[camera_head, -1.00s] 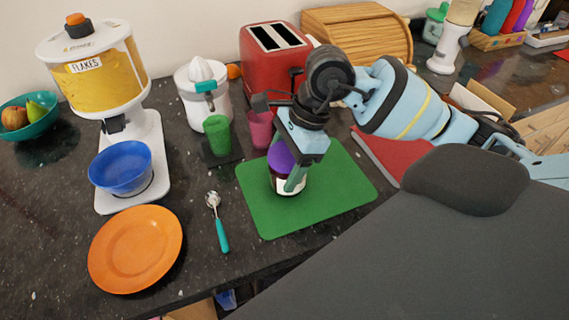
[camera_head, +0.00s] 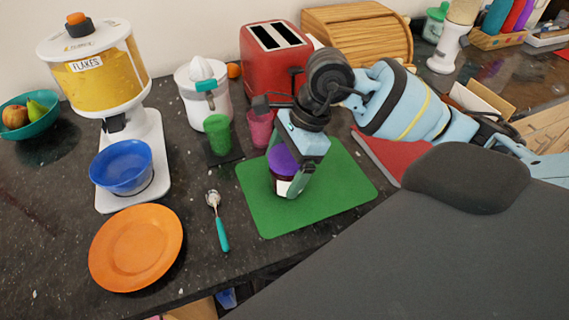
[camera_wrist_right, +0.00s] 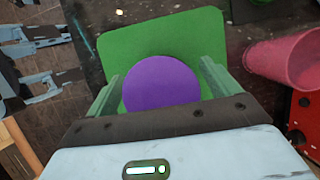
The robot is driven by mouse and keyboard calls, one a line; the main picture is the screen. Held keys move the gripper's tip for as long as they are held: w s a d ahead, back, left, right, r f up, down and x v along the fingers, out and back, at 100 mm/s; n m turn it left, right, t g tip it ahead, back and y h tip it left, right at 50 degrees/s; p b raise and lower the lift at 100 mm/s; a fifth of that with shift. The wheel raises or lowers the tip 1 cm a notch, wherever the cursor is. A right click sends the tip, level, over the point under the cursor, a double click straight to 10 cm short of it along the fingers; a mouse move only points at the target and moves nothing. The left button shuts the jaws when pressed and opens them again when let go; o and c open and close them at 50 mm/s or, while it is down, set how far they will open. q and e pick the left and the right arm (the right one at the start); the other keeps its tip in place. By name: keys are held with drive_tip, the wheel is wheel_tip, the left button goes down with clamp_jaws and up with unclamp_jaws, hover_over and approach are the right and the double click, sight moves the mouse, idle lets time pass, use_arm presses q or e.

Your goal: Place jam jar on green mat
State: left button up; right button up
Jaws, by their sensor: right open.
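The jam jar (camera_head: 281,164) has a purple lid and a white label. It stands upright on the green mat (camera_head: 336,192), left of the mat's middle. In the right wrist view its round purple lid (camera_wrist_right: 160,84) lies between the two fingers, over the green mat (camera_wrist_right: 140,42). My right gripper (camera_head: 288,180) is open, with its fingers down around the jar. In the right wrist view the gripper (camera_wrist_right: 160,88) shows a gap between each finger and the lid. The jar's lower right side is partly hidden by a finger.
A pink cup (camera_head: 260,130) and a green cup (camera_head: 217,133) stand just behind the mat. A red toaster (camera_head: 273,62) is at the back. A spoon (camera_head: 218,222) and an orange plate (camera_head: 136,248) lie to the left. The mat's right part is clear.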

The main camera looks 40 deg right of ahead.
drive_tip(key=v, duration=1.2)
drive_tip(key=shift+s+f, duration=0.1)
drive_tip(key=shift+f, duration=0.05)
